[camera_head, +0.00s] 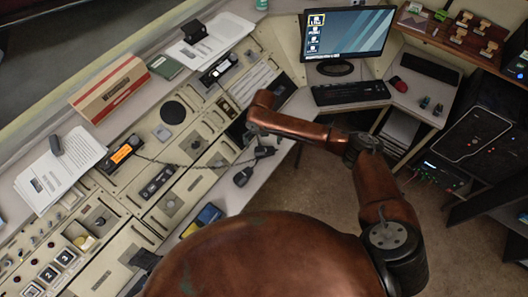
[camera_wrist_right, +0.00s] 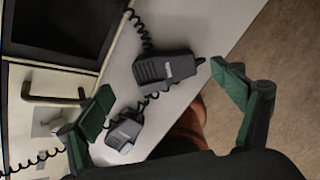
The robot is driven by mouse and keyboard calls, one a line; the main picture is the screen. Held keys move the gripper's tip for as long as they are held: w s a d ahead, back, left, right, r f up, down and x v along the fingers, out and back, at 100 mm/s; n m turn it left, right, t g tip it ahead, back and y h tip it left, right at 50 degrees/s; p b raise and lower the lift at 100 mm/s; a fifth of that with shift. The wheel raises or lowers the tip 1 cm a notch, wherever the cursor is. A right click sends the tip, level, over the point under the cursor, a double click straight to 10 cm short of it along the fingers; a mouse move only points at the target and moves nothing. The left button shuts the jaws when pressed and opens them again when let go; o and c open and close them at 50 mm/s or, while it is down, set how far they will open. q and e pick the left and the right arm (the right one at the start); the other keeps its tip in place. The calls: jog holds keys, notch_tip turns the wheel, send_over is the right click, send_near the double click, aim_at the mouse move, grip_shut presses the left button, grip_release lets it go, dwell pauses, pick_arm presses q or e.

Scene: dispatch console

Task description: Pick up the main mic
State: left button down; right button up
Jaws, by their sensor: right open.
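Two black hand mics with coiled cords lie on the console's pale front ledge. One mic (camera_head: 243,176) lies nearer me; it also shows low in the right wrist view (camera_wrist_right: 124,132). The other mic (camera_head: 263,151), with a pale label, lies just beyond it and shows near the middle of the right wrist view (camera_wrist_right: 165,69). I cannot tell which is the main mic. My right gripper (camera_wrist_right: 165,98) is open and empty, its green-padded fingers apart on either side of the mics' area. In the head view my arm mostly hides it. My left gripper is not seen.
A radio with an orange display (camera_head: 122,153) and another radio (camera_head: 219,69) stand on the console. A monitor (camera_head: 347,33) and keyboard (camera_head: 350,92) are at the back. Coiled cords cross the console near the mics. Open floor lies right of the ledge.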

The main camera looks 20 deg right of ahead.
aim_at(264, 149)
jog(key=f, duration=0.5)
jog(key=shift+s+d, duration=0.15)
jog(key=shift+d, duration=0.1)
jog(key=shift+r, duration=0.1)
jog(key=shift+c, duration=0.7)
jog(key=c, duration=1.2)
jog(key=shift+r, duration=0.1)
jog(key=shift+c, duration=0.2)
